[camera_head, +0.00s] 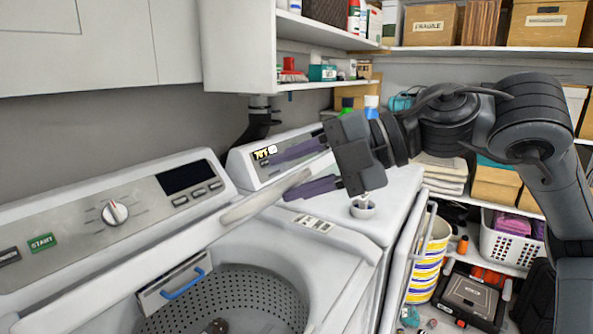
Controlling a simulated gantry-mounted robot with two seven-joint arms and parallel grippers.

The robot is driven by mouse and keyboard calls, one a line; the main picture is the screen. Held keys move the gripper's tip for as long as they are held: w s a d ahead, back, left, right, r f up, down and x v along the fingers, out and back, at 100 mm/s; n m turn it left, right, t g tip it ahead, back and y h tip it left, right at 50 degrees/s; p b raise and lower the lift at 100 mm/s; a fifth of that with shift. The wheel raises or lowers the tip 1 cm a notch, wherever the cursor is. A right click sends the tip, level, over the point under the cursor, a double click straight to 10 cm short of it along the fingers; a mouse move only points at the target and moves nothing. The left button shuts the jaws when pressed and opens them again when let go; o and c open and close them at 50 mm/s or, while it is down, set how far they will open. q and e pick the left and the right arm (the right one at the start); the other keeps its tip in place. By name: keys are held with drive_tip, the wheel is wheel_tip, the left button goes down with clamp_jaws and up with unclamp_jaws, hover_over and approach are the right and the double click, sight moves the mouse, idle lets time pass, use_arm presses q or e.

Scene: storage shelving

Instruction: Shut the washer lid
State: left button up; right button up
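The white top-loading washer (345,240) fills the lower left, with its perforated metal drum (235,295) exposed. A pale, narrow slab, which looks like the washer lid (262,200) seen nearly edge-on, rises over the back right of the opening. The lid stands open. My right gripper (279,177) reaches in from the right with its two purple fingers spread apart. The lid's far right end shows between the fingers; I cannot tell whether they touch it. My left gripper is out of view.
A wall cabinet (240,50) hangs above. Shelves with boxes (432,25) and a white basket (505,245) are at the right.

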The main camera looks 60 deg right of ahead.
drive_tip(key=shift+s+r, duration=0.1)
drive_tip(key=b+v, duration=0.1)
drive_tip(key=v, duration=1.1)
idle(0.8)
drive_tip(key=shift+s+d, duration=0.1)
drive_tip(key=shift+s, duration=0.05)
idle(0.4)
